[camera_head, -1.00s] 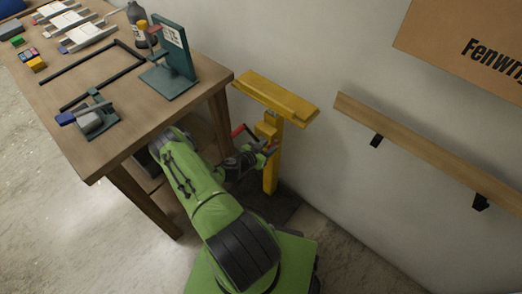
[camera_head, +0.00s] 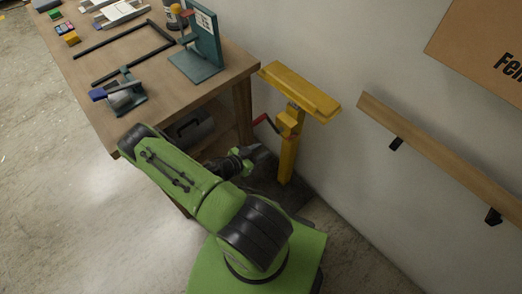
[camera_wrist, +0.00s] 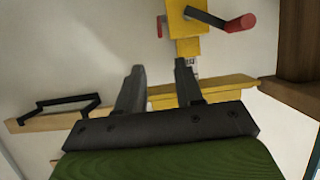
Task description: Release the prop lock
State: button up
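The yellow prop (camera_head: 287,160) stands upright by the wall, with a wide yellow head (camera_head: 300,92) and a thicker collar on its post. A dark lever with a red handle (camera_head: 260,119) sticks out from the collar to the left. In the wrist view the red handle (camera_wrist: 241,23) shows at the upper right, beyond the fingers. My gripper (camera_head: 258,154) is below and in front of the collar, apart from the handle. Its two fingers (camera_wrist: 158,82) are spread with nothing between them. The prop's foot is partly hidden.
A wooden workbench (camera_head: 215,85) stands at the left, close to my arm, with a teal stand (camera_head: 207,45) and a clamp (camera_head: 122,97) on it. A wooden rail (camera_head: 440,155) runs along the wall at the right. The floor at the front left is clear.

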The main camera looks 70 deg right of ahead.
aim_at(287, 138)
notch_tip(287, 138, down, 6)
jog(key=f+g+h+b, duration=0.1)
jog(key=h+b, duration=0.2)
jog(key=b, duration=0.8)
jog(key=shift+g+h, duration=0.3)
jog(key=shift+h, duration=0.2)
jog(key=b+x, duration=0.1)
jog(key=x, duration=0.3)
jog(key=b+x, duration=0.2)
jog(key=x, duration=0.3)
jog(key=r+b+x, duration=0.1)
jog(key=x, duration=0.4)
jog(key=shift+s+d, duration=0.15)
jog(key=shift+d, duration=0.05)
grip_shut()
